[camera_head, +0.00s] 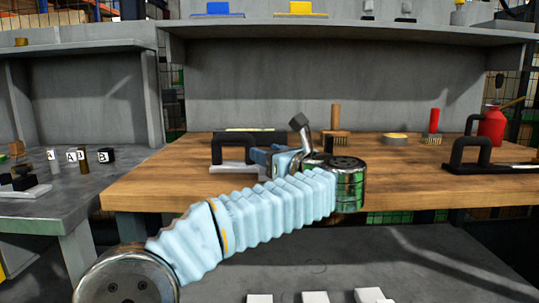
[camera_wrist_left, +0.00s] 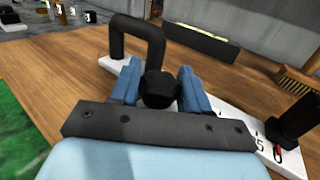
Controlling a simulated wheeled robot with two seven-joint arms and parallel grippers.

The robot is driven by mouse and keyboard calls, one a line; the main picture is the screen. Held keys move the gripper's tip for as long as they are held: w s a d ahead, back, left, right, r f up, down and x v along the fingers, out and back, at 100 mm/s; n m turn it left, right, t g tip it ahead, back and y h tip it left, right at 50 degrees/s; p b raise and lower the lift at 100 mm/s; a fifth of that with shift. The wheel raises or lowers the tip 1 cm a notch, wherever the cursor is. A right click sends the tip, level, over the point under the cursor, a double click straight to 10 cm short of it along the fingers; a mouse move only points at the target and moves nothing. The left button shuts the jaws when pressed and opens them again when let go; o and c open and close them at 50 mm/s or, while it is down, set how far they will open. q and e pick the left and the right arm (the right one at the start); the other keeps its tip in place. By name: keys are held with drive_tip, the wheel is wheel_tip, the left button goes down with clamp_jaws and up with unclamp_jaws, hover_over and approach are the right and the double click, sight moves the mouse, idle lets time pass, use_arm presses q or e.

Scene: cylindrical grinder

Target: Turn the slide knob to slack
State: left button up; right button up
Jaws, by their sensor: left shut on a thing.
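My left gripper (camera_head: 280,158) reaches in over the wooden bench with its arm stretched to the right. In the left wrist view its two blue fingers (camera_wrist_left: 160,85) are closed around a black faceted knob (camera_wrist_left: 160,90). The knob sits over a white plate (camera_wrist_left: 238,118) that carries dark numerals and a red mark at its right end. A black arched handle (camera_wrist_left: 140,38) rises from the plate's left end and also shows in the head view (camera_head: 235,147). A black post (camera_wrist_left: 292,118) stands at the plate's right end. The knob's pointing direction is hidden. My right gripper is out of view.
A brush with a wooden handle (camera_head: 335,117) stands behind the gripper. A red-handled brush (camera_head: 434,121), a red can (camera_head: 491,128) and another black handle (camera_head: 470,150) are at the right. The bench front (camera_head: 410,175) is clear.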

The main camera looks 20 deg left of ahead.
use_arm(q)
drive_tip(key=o, duration=1)
drive_tip(key=shift+c, duration=0.2)
drive_tip(key=b+v, duration=0.1)
drive_tip(key=v, duration=1.2)
drive_tip(key=shift+s+d, duration=0.25)
